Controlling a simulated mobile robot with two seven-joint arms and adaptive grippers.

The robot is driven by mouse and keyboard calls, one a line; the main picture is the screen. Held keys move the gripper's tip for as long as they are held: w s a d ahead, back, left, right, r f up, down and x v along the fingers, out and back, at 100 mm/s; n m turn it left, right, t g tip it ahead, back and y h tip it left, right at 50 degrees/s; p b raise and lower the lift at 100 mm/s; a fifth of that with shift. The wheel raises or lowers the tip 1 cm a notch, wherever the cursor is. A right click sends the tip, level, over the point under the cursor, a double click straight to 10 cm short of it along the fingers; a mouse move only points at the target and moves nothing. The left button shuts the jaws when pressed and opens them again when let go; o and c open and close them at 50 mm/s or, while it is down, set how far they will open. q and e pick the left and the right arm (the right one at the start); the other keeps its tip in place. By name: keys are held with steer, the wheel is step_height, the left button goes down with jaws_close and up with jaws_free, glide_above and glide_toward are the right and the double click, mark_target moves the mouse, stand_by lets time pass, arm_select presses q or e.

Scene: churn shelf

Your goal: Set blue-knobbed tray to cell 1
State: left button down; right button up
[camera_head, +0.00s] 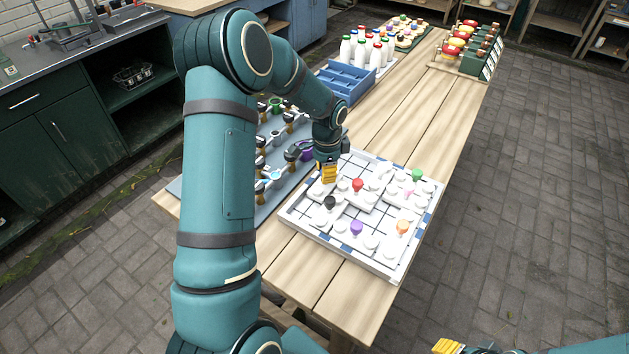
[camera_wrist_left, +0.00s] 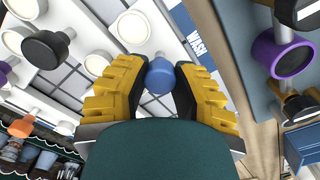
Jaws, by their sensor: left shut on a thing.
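My left gripper (camera_head: 328,181) reaches down over the upper left part of a white board (camera_head: 388,272) with a grid and a blue-and-white edge. In the left wrist view its yellow fingers (camera_wrist_left: 158,88) are shut on the blue knob (camera_wrist_left: 158,75) of the blue-knobbed tray. In the head view the gripper hides this knob. White round lumps (camera_wrist_left: 134,27) lie beside the knob. I cannot tell whether the tray touches the board. My right gripper (camera_head: 447,346) shows only as yellow finger parts at the bottom edge.
White trays with red (camera_head: 357,184), black (camera_head: 330,203), purple (camera_head: 356,228), orange (camera_head: 402,227), green (camera_head: 416,176) and pink (camera_head: 408,192) knobs crowd the board. A mat with knobbed tools (camera_head: 275,175) lies left. A blue crate (camera_head: 346,83) and bottles (camera_head: 360,54) stand behind.

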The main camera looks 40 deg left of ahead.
arm_select(q)
steer(key=w, duration=0.3)
steer(key=w+p, duration=0.1)
steer(key=w, duration=0.2)
steer(key=w+a, duration=0.1)
steer(key=w, duration=0.3)
steer(key=shift+f, duration=0.1)
steer(key=shift+w, duration=0.15)
steer(key=c, duration=1)
jaws_free()
steer(key=o, duration=0.3)
steer(key=shift+w+a, duration=0.1)
steer(key=shift+w, duration=0.1)
steer(key=shift+s, duration=0.1)
step_height(320, 180, up, 12)
steer(key=shift+r, duration=0.1)
